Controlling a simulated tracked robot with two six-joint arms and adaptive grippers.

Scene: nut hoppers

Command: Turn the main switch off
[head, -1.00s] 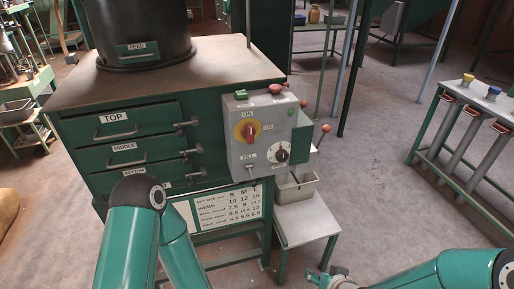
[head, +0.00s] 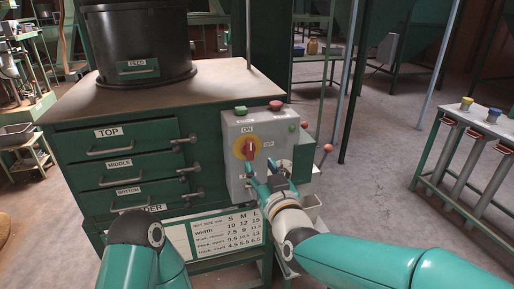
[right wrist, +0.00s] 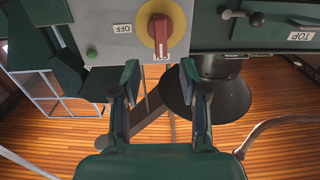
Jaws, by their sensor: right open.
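The main switch (head: 247,147) is a red handle on a yellow disc, on the front of a grey control box. In the right wrist view, which is upside down, the red handle (right wrist: 160,33) points to the ON label, and the OFF label (right wrist: 122,28) is to its left. My right gripper (head: 264,171) is open in front of the box, just below and right of the switch. In the right wrist view its open fingers (right wrist: 159,75) are either side of the handle's line, apart from it. My left gripper is out of view; only my left arm shows.
A green cabinet with drawers (head: 122,167) is to the left. Open floor (head: 385,165) lies to the right.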

